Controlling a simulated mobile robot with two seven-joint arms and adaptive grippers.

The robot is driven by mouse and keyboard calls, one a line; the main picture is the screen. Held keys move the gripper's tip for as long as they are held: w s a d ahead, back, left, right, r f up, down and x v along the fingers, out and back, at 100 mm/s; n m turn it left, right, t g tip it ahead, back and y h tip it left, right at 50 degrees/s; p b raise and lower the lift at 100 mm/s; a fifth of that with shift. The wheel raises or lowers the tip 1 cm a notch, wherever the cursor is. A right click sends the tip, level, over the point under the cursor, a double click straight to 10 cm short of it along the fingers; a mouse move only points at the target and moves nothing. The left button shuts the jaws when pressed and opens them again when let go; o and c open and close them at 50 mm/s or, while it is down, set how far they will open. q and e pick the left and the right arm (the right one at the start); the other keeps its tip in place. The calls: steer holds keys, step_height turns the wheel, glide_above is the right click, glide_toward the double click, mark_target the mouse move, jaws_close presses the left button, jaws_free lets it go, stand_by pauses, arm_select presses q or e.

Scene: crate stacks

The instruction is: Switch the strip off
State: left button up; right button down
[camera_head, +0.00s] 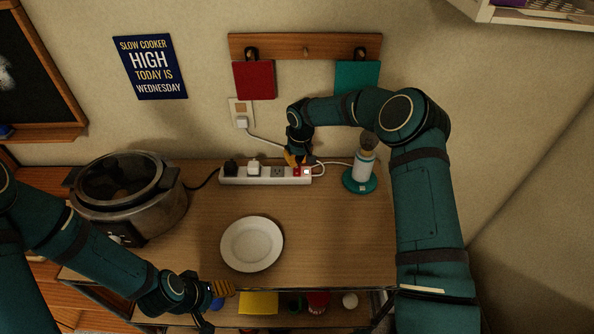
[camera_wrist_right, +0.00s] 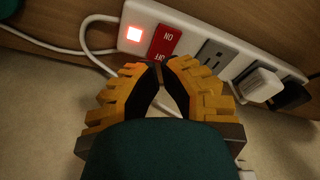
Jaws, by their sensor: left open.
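The white power strip (camera_head: 265,181) lies along the back of the wooden table, by the wall. My right gripper (camera_head: 298,160) points down at the strip's right end. In the right wrist view my right gripper (camera_wrist_right: 158,68) has its fingertips together, empty, close to the strip's edge near the switch. Whether they touch it I cannot tell. My left gripper (camera_head: 217,301) is open at the table's front edge, away from the strip.
Black and white plugs (camera_head: 253,167) sit in the strip's sockets. A slow cooker (camera_head: 130,195) stands left, a white plate (camera_head: 252,244) in front, and a bottle on a teal base (camera_head: 360,182) to the right. A white cable runs to the wall outlet (camera_head: 241,111).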

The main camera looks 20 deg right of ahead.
mark_target(297, 168)
steer(key=shift+s+f+b, duration=0.1)
steer(key=shift+f+b, duration=1)
steer(key=shift+f, duration=0.3)
stand_by(0.7)
steer(key=shift+r, duration=0.15)
steer(key=shift+r+p, duration=0.85)
steer(key=shift+r, duration=1)
steer(key=shift+r+p, duration=0.65)
steer(key=shift+r, duration=0.9)
